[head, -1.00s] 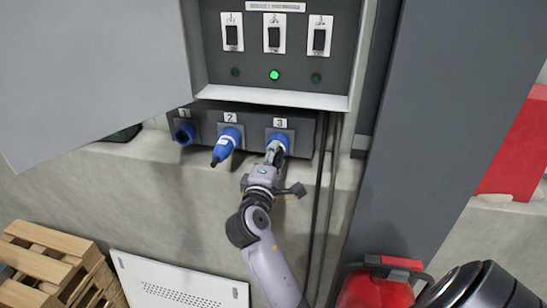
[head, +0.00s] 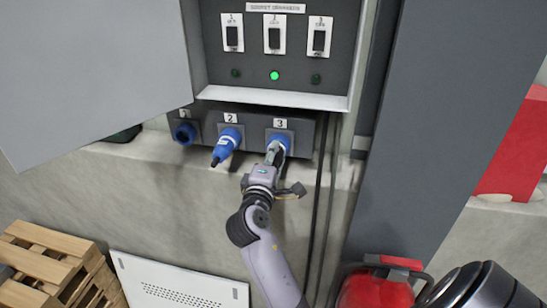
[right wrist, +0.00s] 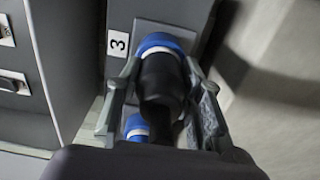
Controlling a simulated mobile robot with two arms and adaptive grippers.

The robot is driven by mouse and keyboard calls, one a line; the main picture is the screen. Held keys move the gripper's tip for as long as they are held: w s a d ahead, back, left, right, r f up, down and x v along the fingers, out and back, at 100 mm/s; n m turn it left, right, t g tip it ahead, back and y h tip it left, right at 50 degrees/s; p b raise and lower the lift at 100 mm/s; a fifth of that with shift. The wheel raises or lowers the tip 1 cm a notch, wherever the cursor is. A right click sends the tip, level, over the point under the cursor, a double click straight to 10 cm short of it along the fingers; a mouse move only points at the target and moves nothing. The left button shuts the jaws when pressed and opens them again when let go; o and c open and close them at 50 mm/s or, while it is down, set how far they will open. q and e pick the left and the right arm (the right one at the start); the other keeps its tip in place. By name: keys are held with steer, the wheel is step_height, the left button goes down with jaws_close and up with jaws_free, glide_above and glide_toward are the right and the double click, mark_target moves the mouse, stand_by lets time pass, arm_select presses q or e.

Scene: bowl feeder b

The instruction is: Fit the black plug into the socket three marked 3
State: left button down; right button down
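Socket three (head: 286,141), a blue round socket under the label 3, is on the right of the grey socket box. My right gripper (head: 273,153) is in front of it. In the right wrist view, the black plug (right wrist: 160,80) lies between the two fingers (right wrist: 162,85) of my right gripper, which appear to touch its sides. The plug's front end meets the blue socket ring (right wrist: 158,42), lined up with it. How deep it sits inside is hidden. The label 3 (right wrist: 118,43) shows beside the socket. My left gripper is not in view.
Socket one (head: 184,133) is at the left. A blue plug (head: 226,147) sticks out at socket two. The switch panel (head: 275,55) above has a lit green middle lamp (head: 274,75). An open cabinet door (head: 90,70) is at left; cables (head: 321,190) hang at right.

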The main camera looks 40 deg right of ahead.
steer(key=c, duration=1.5)
jaws_free()
steer(key=shift+r, duration=0.25)
steer(key=o, duration=0.5)
steer(key=shift+w+d+f, duration=0.2)
steer(key=shift+d, duration=0.05)
steer(key=shift+s+a, duration=0.1)
steer(key=shift+a, duration=0.05)
